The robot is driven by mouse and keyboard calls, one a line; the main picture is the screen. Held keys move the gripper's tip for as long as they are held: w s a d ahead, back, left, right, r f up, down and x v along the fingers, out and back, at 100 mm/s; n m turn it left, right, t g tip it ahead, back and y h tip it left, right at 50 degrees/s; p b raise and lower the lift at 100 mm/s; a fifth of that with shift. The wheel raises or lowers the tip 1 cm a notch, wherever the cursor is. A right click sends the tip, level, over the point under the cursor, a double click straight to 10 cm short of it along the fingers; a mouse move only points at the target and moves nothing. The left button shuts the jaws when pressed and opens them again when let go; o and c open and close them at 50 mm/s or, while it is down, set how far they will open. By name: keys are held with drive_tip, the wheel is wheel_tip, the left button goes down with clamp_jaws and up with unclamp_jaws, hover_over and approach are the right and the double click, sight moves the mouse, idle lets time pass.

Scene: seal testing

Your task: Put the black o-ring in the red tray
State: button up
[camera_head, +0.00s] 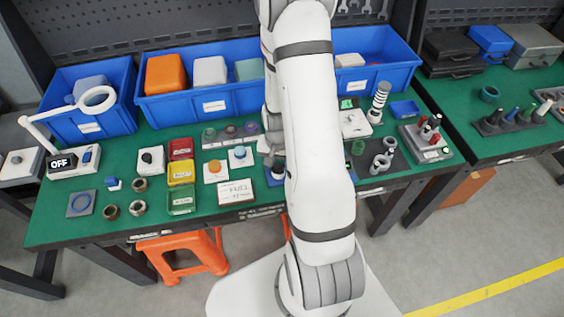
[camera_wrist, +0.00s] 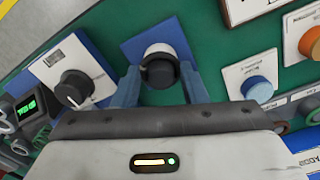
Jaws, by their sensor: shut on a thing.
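The black o-ring (camera_wrist: 148,70) shows in the wrist view as a dark ring between the fingertips of my gripper (camera_wrist: 160,82). My gripper is shut on it. A white-topped post (camera_wrist: 158,50) on a blue square base (camera_wrist: 132,47) is directly by the ring; I cannot tell whether the ring is still around the post. The red tray (camera_head: 181,150) lies on the green table left of my arm in the head view, behind the yellow tray. In the head view my arm hides the o-ring and most of my gripper. The red tray is not in the wrist view.
The yellow tray (camera_head: 181,172) and green tray (camera_head: 180,200) line up in front of the red one. Between them and my arm stand an orange-button box (camera_head: 215,171), a blue-button box (camera_head: 239,158) and a lettered sign (camera_head: 236,193). Blue bins (camera_head: 205,104) line the back.

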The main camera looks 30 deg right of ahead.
drive_tip(key=shift+r, duration=0.1)
drive_tip(key=shift+r+p, duration=1.5)
drive_tip(key=shift+r, duration=0.8)
